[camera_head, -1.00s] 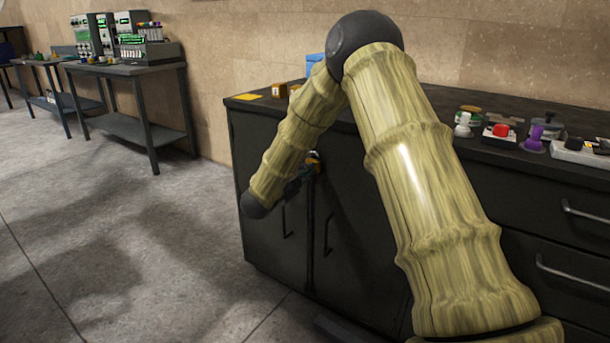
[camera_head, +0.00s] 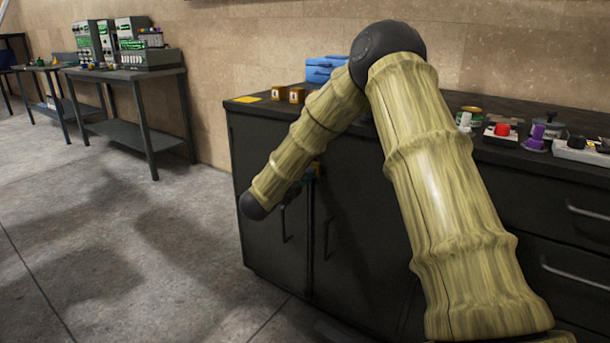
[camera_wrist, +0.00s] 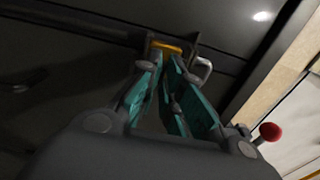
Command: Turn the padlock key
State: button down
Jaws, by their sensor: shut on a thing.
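The padlock (camera_wrist: 168,46) shows in the wrist view as a small yellow-orange body on the dark cabinet front, just beyond my fingertips. In the head view only a small orange patch of it (camera_head: 314,168) shows beside my forearm. My gripper (camera_wrist: 166,68) has teal finger pads that converge at the padlock and are shut on a thin thing there. The padlock key is hidden between the fingertips, so its angle cannot be told. In the head view my gripper is mostly behind my forearm.
The dark cabinet (camera_head: 262,185) has door handles near the padlock. A silver curved handle (camera_wrist: 203,70) lies right of my fingers. A red ball knob (camera_wrist: 270,132) shows at the wrist view's right. Blue boxes (camera_head: 322,70) and small brown boxes (camera_head: 296,95) stand on the counter.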

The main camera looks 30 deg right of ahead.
jog(key=c, duration=1.6)
grip_release()
jog(key=shift+a, duration=0.1)
jog(key=v, duration=1.1)
jog(key=shift+s+a, duration=0.15)
jog(key=shift+a, duration=0.25)
jog(key=shift+f, duration=0.15)
